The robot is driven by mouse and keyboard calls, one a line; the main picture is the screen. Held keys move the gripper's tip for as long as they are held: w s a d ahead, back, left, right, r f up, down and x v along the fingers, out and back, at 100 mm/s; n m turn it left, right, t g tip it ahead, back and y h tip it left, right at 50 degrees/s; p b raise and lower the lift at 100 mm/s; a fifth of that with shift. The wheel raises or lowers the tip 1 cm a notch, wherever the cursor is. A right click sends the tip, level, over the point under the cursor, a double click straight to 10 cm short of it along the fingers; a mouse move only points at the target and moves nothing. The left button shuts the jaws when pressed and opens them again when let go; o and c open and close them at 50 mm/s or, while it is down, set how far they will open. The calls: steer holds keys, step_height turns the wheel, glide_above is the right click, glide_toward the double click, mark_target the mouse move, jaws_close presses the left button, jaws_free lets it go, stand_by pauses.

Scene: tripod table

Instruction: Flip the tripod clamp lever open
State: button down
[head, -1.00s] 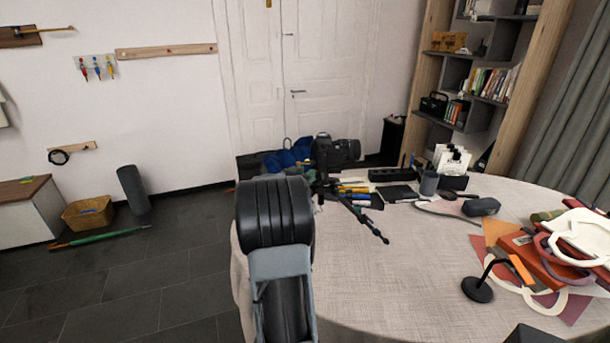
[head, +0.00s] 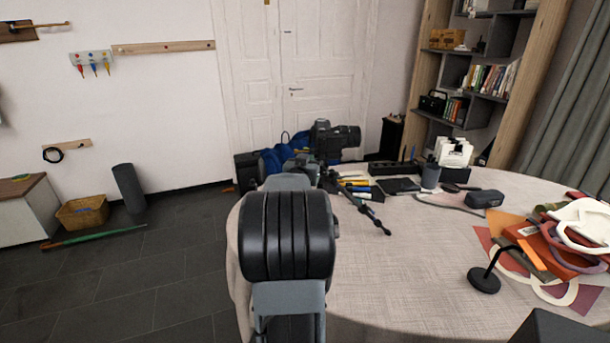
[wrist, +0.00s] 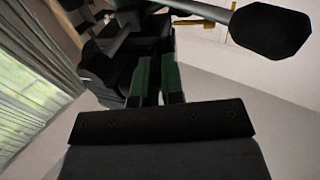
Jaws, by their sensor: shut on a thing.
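The black tripod (head: 366,210) stands on the far left part of the round table, one leg reaching toward me. A black camera (head: 334,139) with a long lens sits on top. In the wrist view my gripper (wrist: 155,68) has its two green-padded fingers close together at the dark tripod head (wrist: 112,62). It is shut on a narrow dark part that I take for the clamp lever, mostly hidden between the fingers. A black handle with a thick rounded end (wrist: 272,29) crosses the upper right, close to the fingers. My arm hides the fingers in the head view.
The cloth-covered table (head: 405,265) is clear in the middle. A small black stand (head: 484,280) and a heap of coloured items (head: 570,240) lie at right. A grey cup (head: 430,177) and a dark case (head: 485,198) stand behind. Blue fabric (head: 280,158) is behind the tripod.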

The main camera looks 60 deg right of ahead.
steer(key=t+b, duration=0.1)
steer(key=n+b, duration=0.1)
steer(key=b, duration=0.1)
steer(key=shift+s+d+t+y, duration=0.1)
steer(key=shift+s+t+y, duration=0.2)
steer(key=shift+t, duration=0.1)
steer(key=shift+r, duration=0.1)
steer(key=c, duration=1.2)
jaws_free()
steer(key=shift+c, duration=0.2)
steer(key=v, duration=0.8)
steer(key=shift+p, duration=0.4)
